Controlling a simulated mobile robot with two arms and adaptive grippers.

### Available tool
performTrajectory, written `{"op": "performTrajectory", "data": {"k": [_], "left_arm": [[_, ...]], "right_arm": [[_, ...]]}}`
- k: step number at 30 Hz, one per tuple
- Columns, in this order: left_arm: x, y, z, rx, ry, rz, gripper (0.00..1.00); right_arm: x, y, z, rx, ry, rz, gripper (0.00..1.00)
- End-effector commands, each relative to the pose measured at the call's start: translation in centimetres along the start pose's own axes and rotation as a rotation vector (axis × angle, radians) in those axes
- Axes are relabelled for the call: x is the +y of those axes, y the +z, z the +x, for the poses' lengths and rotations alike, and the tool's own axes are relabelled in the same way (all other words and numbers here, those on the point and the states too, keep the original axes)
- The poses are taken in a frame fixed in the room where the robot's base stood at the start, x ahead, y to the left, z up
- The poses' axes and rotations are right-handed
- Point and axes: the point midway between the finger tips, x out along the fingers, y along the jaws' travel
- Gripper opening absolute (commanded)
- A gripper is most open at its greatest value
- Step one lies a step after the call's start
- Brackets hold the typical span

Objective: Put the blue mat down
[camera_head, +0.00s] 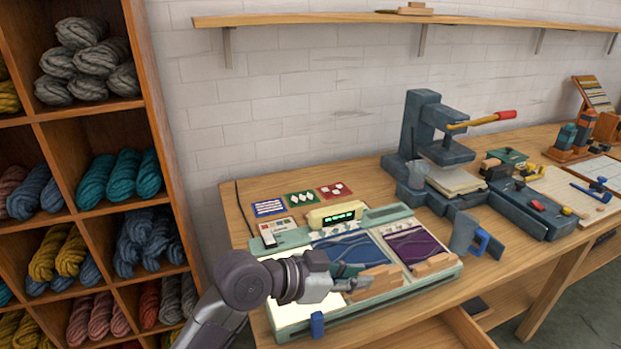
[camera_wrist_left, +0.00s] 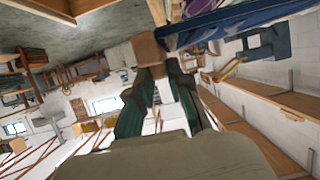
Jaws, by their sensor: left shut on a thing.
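The blue mat (camera_head: 352,247) shows in the head view at the left part of a pale green tray (camera_head: 382,213). A wooden block (camera_head: 380,278) is at its near edge. My left gripper (camera_head: 352,283) comes in from the left and is shut at this wooden block. In the left wrist view the block (camera_wrist_left: 147,48) sits at the tips of the fingers, and blue cloth (camera_wrist_left: 240,18) stretches beyond it. I cannot tell whether the mat touches the tray or hangs just above it. My right gripper is not in view.
A purple mat (camera_head: 415,244) with its own wooden block (camera_head: 434,265) lies just right of the blue mat. A small display box (camera_head: 335,216) stands behind. Shelves of wool (camera_head: 122,178) rise at left.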

Motion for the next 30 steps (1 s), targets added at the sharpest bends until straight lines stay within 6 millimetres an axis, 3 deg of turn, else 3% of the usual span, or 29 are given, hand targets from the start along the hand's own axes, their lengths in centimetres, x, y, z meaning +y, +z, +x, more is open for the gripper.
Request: {"op": "performTrajectory", "data": {"k": [5,8,11,15,21,25,30], "left_arm": [[-0.8,1.7,-1.4,0.001,-0.103,-0.048,0.00],[-1.9,3.6,-3.5,0.002,-0.240,-0.105,0.00],[-3.4,6.0,-6.8,0.002,-0.416,-0.179,0.00],[-5.0,9.4,-12.6,0.000,-0.677,-0.288,0.00],[-5.8,12.8,-20.9,0.001,-0.983,-0.410,0.00],[-5.7,13.7,-24.1,0.002,-1.088,-0.451,0.00],[-5.6,14.1,-25.5,0.002,-1.134,-0.471,0.00]], "right_arm": [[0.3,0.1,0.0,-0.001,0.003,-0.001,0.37],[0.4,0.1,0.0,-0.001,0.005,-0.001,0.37],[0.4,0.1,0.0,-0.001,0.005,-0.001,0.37],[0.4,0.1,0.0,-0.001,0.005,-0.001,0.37],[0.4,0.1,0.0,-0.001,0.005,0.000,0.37],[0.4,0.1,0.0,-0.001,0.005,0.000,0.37],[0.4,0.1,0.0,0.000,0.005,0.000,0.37]]}}
